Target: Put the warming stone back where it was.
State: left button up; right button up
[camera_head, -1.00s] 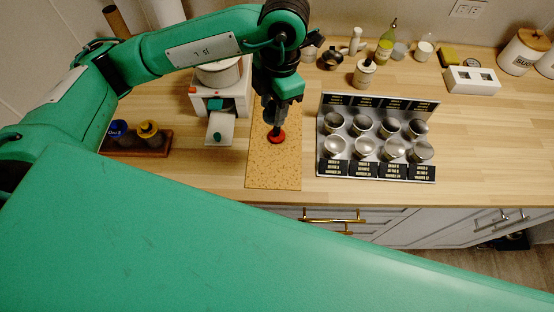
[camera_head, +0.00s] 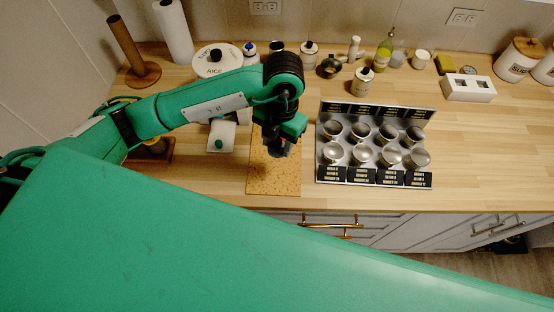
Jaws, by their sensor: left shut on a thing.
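My left gripper (camera_head: 281,150) hangs over the cork mat (camera_head: 273,180), pointing down, seen mostly from above. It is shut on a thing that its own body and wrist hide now. A second ago a small red disc showed at its fingertips, which I take for the warming stone. I cannot tell whether it touches the mat. Left of the mat is a white box with an opened drawer (camera_head: 221,137) and a teal knob on its front; my arm covers much of the box. My right gripper is not in view.
A rack (camera_head: 374,158) of several metal tins with black labels stands right of the mat. A wooden holder (camera_head: 158,151) is partly behind my arm. Jars, bottles and a paper roll (camera_head: 173,32) line the back.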

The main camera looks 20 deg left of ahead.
pick_arm(q)
jog(key=p, duration=0.1)
send_over(276, 171)
jog(key=f, duration=0.6)
jog(key=shift+w+d, duration=0.1)
jog(key=shift+w, duration=0.1)
notch_tip(276, 171, down, 4)
jog(key=shift+f+p, duration=0.1)
jog(key=shift+p, duration=0.7)
jog(key=shift+f, duration=0.2)
jog(key=shift+f, duration=0.1)
jog(key=shift+f, duration=0.15)
jog(key=o, duration=1.1)
